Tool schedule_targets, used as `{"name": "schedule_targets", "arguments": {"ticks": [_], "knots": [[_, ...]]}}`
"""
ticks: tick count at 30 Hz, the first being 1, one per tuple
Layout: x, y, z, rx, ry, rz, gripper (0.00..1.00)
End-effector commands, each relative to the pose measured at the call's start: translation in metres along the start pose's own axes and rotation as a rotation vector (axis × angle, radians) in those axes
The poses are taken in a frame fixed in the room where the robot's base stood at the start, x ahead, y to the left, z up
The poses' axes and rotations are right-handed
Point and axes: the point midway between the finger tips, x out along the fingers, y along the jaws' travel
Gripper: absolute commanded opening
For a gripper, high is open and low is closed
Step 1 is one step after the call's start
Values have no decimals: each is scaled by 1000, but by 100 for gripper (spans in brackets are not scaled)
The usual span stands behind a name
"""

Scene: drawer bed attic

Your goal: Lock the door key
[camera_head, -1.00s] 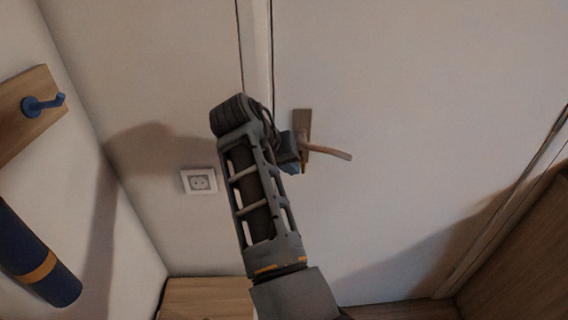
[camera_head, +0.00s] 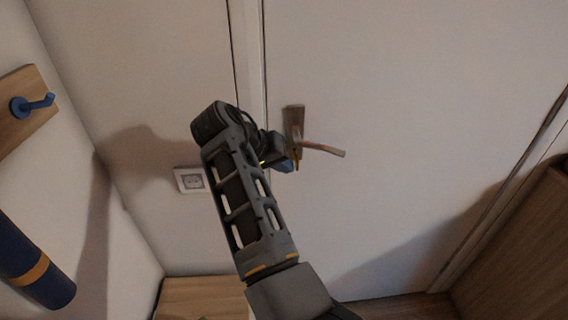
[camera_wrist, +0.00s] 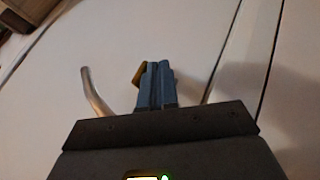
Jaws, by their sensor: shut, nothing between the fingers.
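The white door (camera_head: 410,130) fills the middle and right of the head view and looks closed. Its handle (camera_head: 323,149) points right from a narrow upright plate (camera_head: 294,118). A small gold-coloured key (camera_head: 297,163) shows below the handle. In the wrist view the key (camera_wrist: 138,74) is at the upper left of my fingertips, and the handle (camera_wrist: 94,92) is further left. My gripper (camera_head: 284,165) is shut and empty, just left of the key. Its blue fingers (camera_wrist: 155,84) are together in the wrist view. I cannot tell whether they touch the key.
A wall socket (camera_head: 190,180) is left of my arm. A blue hook (camera_head: 32,104) on a wooden board and a dark blue roll (camera_head: 35,262) with an orange band are at far left. A low wooden surface (camera_head: 203,298) is below. Wooden furniture (camera_head: 520,255) stands at right.

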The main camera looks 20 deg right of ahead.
Motion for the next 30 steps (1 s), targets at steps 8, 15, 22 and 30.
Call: {"name": "schedule_targets", "arguments": {"ticks": [8, 15, 22, 30], "knots": [[2, -1, 1, -23, 12, 56, 0], [3, -2, 2, -45, 24, 111, 0], [6, -4, 3, -80, 41, 193, 0], [8, -5, 4, -113, 60, 274, 0]]}}
